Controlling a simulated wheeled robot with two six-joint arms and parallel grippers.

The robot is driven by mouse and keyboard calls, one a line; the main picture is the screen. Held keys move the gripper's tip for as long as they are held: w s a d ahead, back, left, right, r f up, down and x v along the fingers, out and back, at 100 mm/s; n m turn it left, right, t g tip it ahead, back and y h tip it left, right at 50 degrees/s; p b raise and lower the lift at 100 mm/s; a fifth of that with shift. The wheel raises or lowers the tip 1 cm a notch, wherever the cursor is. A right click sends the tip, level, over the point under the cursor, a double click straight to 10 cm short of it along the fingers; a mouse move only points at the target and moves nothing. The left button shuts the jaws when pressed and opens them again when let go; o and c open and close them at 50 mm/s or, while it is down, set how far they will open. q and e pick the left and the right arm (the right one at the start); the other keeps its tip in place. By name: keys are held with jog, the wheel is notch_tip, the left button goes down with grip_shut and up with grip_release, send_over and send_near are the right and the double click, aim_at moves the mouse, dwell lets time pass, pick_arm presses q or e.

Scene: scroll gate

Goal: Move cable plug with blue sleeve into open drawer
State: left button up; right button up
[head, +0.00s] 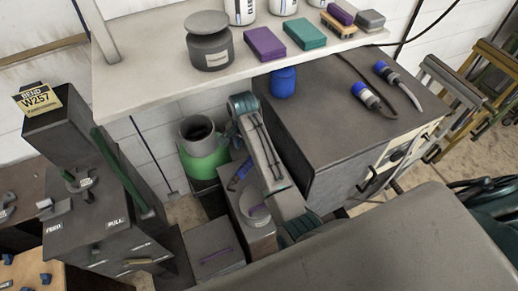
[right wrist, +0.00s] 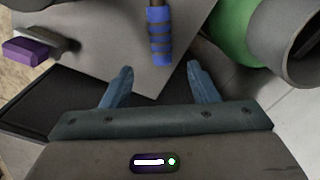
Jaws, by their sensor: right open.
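Two cable plugs with blue parts lie apart on the dark cabinet top in the head view: one nearer (head: 367,97), one farther (head: 384,73), each with a cable. The cabinet front (head: 402,148) has dark handles; I cannot tell how far a drawer stands open. My right arm rises left of the cabinet. My right gripper (right wrist: 156,88) is open and empty in the right wrist view. A blue ribbed sleeve (right wrist: 160,40) on a dark shaft lies just ahead, over a grey surface. My left gripper is not in view.
A pale shelf (head: 150,85) with a dark jar (head: 208,42) and coloured blocks overhangs the cabinet's back. A green container (head: 205,160) with a grey cylinder stands left of my arm. A dark FEED/PULL unit (head: 90,235) stands farther left. The cabinet top's near part is clear.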

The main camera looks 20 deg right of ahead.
send_over(244, 167)
jog(key=f, duration=0.2)
jog(key=f+p, duration=0.1)
jog(key=f, duration=0.1)
jog(key=shift+w+d+f, duration=0.1)
jog(key=shift+d+f, duration=0.1)
jog(key=shift+f, duration=0.05)
jog(key=shift+d+f, duration=0.15)
jog(key=shift+f, duration=0.5)
jog(key=f, duration=0.1)
jog(key=f+p, duration=0.1)
jog(key=f, duration=0.1)
jog(key=shift+a+f+p, duration=0.2)
jog(key=shift+a+p, duration=0.1)
jog(key=shift+p, duration=0.05)
jog(key=shift+f, duration=0.55)
grip_shut()
